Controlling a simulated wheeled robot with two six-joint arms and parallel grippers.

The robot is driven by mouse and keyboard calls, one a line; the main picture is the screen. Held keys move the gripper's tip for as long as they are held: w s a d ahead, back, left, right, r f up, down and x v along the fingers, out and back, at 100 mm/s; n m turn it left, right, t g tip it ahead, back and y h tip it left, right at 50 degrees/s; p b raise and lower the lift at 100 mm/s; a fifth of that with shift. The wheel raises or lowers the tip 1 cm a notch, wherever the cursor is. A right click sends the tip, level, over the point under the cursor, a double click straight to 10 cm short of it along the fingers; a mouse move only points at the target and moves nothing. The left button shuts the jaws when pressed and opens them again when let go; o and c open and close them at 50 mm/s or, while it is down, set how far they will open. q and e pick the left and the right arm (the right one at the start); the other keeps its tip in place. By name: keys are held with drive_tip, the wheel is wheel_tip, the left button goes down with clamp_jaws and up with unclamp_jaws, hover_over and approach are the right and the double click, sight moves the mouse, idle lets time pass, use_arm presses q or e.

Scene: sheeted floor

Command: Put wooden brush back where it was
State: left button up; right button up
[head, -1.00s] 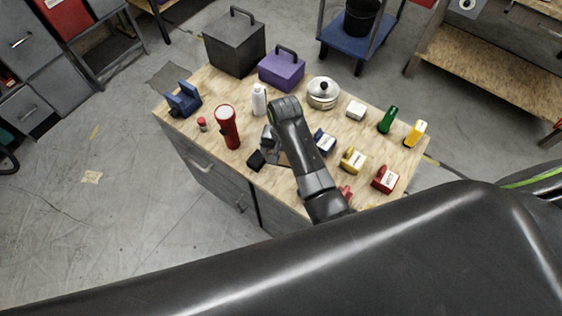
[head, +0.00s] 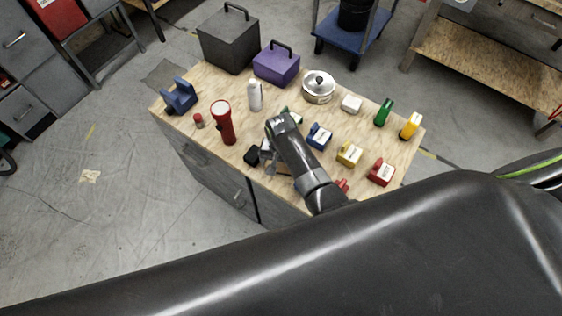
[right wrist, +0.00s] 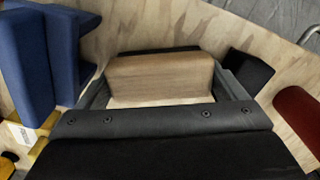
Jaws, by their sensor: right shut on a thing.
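The wooden brush shows in the right wrist view as a plain light-brown wooden block (right wrist: 160,78) between the fingers of my right gripper (right wrist: 160,85). The gripper is shut on it. Any bristles are hidden from me. In the head view my right gripper (head: 270,162) is low over the near edge of the wooden workbench (head: 207,168), and the arm partly covers it. I cannot tell whether the brush touches the top. My left gripper is not in view.
A small black block (head: 252,155) sits close left of the gripper, with a red flashlight (head: 226,122) beyond it. Blue (head: 319,136), yellow (head: 349,154) and red (head: 381,172) labelled items stand to the right. A white bottle (head: 255,95) stands behind.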

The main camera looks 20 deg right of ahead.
drive_tip(key=shift+f, duration=0.15)
drive_tip(key=o, duration=0.6)
wheel_tip(320, 180, up, 12)
drive_tip(key=shift+r, duration=0.2)
idle(0.5)
